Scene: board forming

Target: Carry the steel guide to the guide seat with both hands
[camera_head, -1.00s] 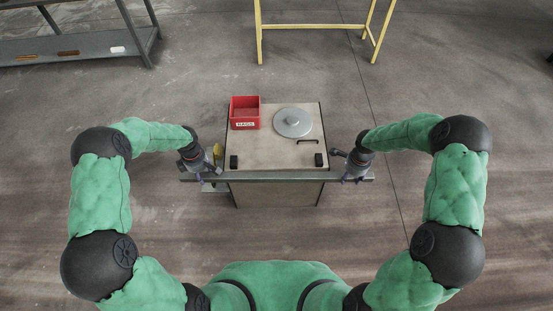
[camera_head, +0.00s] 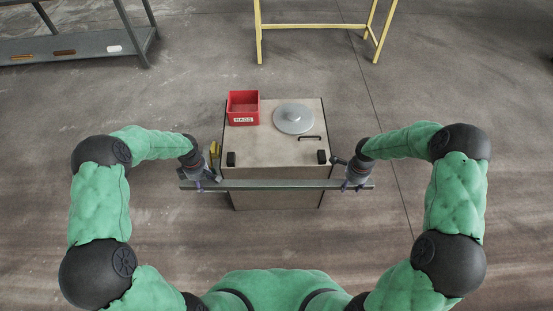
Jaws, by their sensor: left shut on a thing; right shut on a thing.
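The steel guide (camera_head: 277,185) is a long grey bar. It lies level across the picture, in front of the near edge of the wooden-topped cabinet (camera_head: 270,150). My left gripper (camera_head: 204,184) is shut on its left end, and my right gripper (camera_head: 352,184) is shut on its right end. Two black blocks, one at the left (camera_head: 231,159) and one at the right (camera_head: 322,157), stand near the cabinet top's front corners. I cannot tell whether they form the guide seat. The fingertips are small and partly hidden by the gripper bodies.
A red bin (camera_head: 243,108) labelled RAGS and a round grey disc (camera_head: 293,119) sit on the cabinet top, with a black handle (camera_head: 310,138) near the disc. Something yellow (camera_head: 214,150) is at the cabinet's left side. A shelf (camera_head: 75,45) and a yellow frame (camera_head: 315,27) stand farther back.

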